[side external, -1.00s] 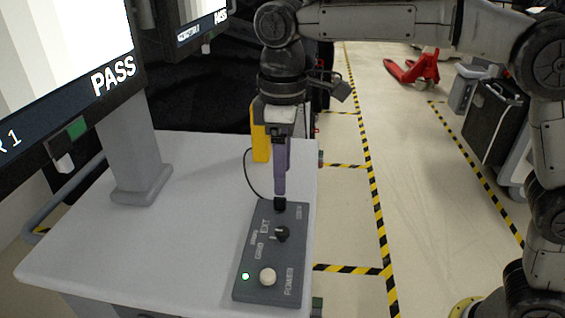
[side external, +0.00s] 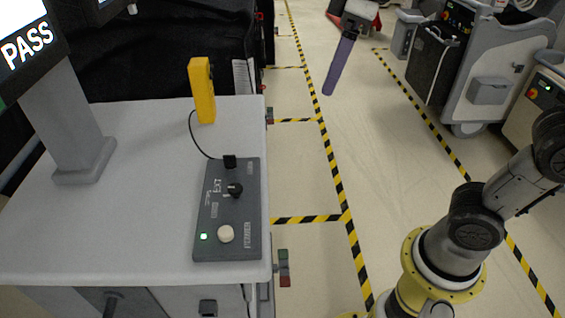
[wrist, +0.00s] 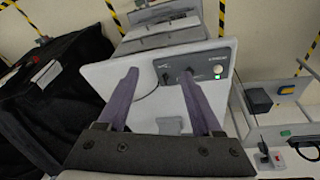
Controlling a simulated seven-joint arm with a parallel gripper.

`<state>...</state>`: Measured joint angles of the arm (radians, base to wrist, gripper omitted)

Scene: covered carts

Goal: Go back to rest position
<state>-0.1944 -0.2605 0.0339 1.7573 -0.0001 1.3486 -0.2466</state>
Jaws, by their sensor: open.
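My gripper (side external: 336,88) hangs high over the aisle in the side external view, to the right of the cart and clear of it. In the wrist view my gripper (wrist: 160,76) shows two purple fingers spread apart with nothing between them. The grey control box (side external: 228,215) sits on the white cart top (side external: 120,225), with a black knob (side external: 235,189), a white button (side external: 226,233) and a lit green light. A black plug (side external: 230,161) is at the box's far edge, with a cable running to a yellow device (side external: 202,90) standing upright. The box also shows in the wrist view (wrist: 205,62).
A monitor on a grey stand (side external: 70,130) reads PASS at the left. A black-covered cart (side external: 160,50) is behind. Grey carts (side external: 490,80) stand at the right. The floor aisle between, with yellow-black tape (side external: 335,170), is open.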

